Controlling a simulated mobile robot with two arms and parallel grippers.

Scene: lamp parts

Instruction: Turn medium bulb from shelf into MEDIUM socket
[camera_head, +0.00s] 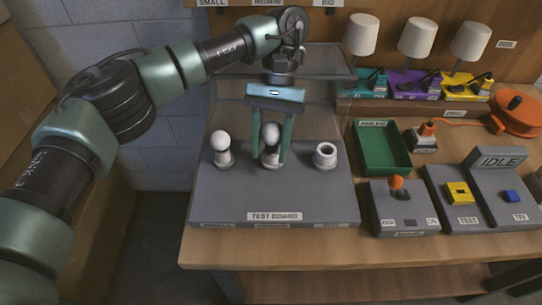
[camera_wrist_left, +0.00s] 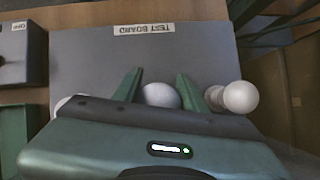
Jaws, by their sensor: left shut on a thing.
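My left gripper (camera_head: 270,150) points down over the middle socket (camera_head: 269,163) of the grey test board (camera_head: 230,210). It is shut on a white bulb (camera_head: 271,132), which stands upright at that socket. In the left wrist view the bulb (camera_wrist_left: 161,96) sits between the two green fingers. Whether the bulb is fully seated I cannot tell. A second white bulb (camera_head: 219,141) stands in the left socket (camera_head: 223,159). My right gripper is not in view.
A green tray (camera_head: 382,165), a switch box (camera_head: 403,222) and boxes with yellow and blue buttons lie to the right. Several white-shaded lamps (camera_head: 417,38) stand at the back right, near an orange cable reel (camera_head: 517,112). The board's front is clear.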

